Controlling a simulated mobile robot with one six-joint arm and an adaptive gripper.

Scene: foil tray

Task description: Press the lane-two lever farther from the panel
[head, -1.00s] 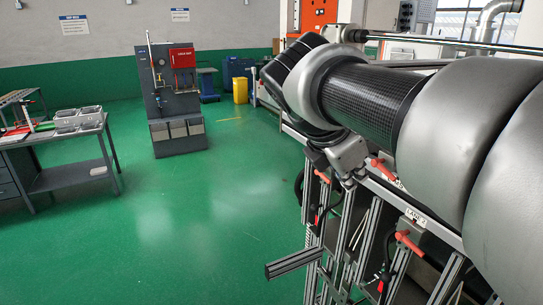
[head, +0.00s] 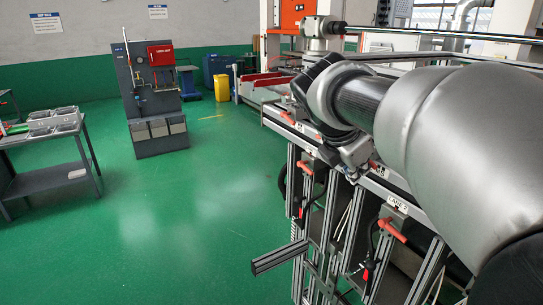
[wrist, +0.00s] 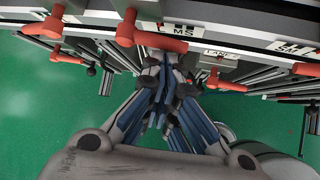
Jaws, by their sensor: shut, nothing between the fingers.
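The LANE 2 plate (head: 396,204) is on the rail at right in the head view, with a red lever (head: 391,230) just below it. A second red lever (head: 367,273) hangs lower on the same stand. My gripper (head: 352,172) is left of and beyond the plate, apart from the lane-two lever. In the wrist view my gripper (wrist: 162,78) is shut and empty. A red lever (wrist: 152,38) lies just above its fingertips; another lever (wrist: 222,84) is to the right under a LANE plate (wrist: 220,53) whose number I cannot read. Contact is not clear.
More red levers line the rail, one at the left (wrist: 40,28) and one at the right edge (wrist: 306,70) of the wrist view. A metal profile (head: 283,257) sticks out from the frame. Green floor (head: 190,230) to the left is clear.

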